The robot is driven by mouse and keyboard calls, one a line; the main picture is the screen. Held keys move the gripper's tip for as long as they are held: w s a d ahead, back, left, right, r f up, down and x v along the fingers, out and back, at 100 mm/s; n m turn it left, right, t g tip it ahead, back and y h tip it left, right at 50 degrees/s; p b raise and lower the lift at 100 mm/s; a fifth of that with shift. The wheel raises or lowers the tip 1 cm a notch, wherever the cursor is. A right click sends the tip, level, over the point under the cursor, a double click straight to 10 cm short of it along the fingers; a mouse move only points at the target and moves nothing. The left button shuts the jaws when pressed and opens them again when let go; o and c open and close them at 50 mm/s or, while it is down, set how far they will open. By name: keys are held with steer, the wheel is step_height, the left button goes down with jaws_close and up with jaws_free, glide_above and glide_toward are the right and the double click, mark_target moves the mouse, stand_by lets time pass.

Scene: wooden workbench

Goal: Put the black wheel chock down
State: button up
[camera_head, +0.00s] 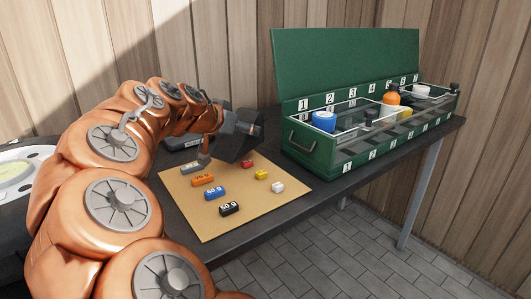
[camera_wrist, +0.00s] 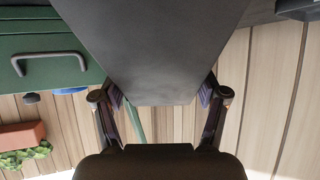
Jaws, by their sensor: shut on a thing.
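The black wheel chock (camera_head: 236,147) is a dark grey block. My gripper (camera_wrist: 160,97) is shut on it, with one finger on each side. In the head view the chock appears over the back edge of the tan mat (camera_head: 215,223), tilted. A gap under it cannot be made out clearly. In the wrist view the chock (camera_wrist: 150,45) fills the upper middle and hides much of what lies beyond. My arm hides part of the bench to the left.
Several small coloured blocks, among them a blue one (camera_head: 215,193) and a black one (camera_head: 229,208), lie on the mat. A green case (camera_head: 310,157) with numbered compartments stands open at right. A dark device (camera_head: 182,143) is behind my arm. The bench (camera_head: 330,180) has a narrow bare front strip.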

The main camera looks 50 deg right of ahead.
steer(key=shift+d+f, duration=0.15)
steer(key=shift+f, duration=0.2)
steer(key=d+b, duration=0.1)
steer(key=d, duration=0.4)
steer(key=w+d+b, duration=0.1)
steer(key=d, duration=0.5)
steer(key=w+d+b, duration=0.1)
steer(key=d, duration=0.5)
steer(key=shift+w+d, duration=0.1)
steer(key=shift+d, duration=0.15)
steer(key=shift+f+b, duration=0.65)
steer(key=shift+f, duration=1.05)
steer(key=shift+f, duration=0.1)
steer(key=o, duration=1.5)
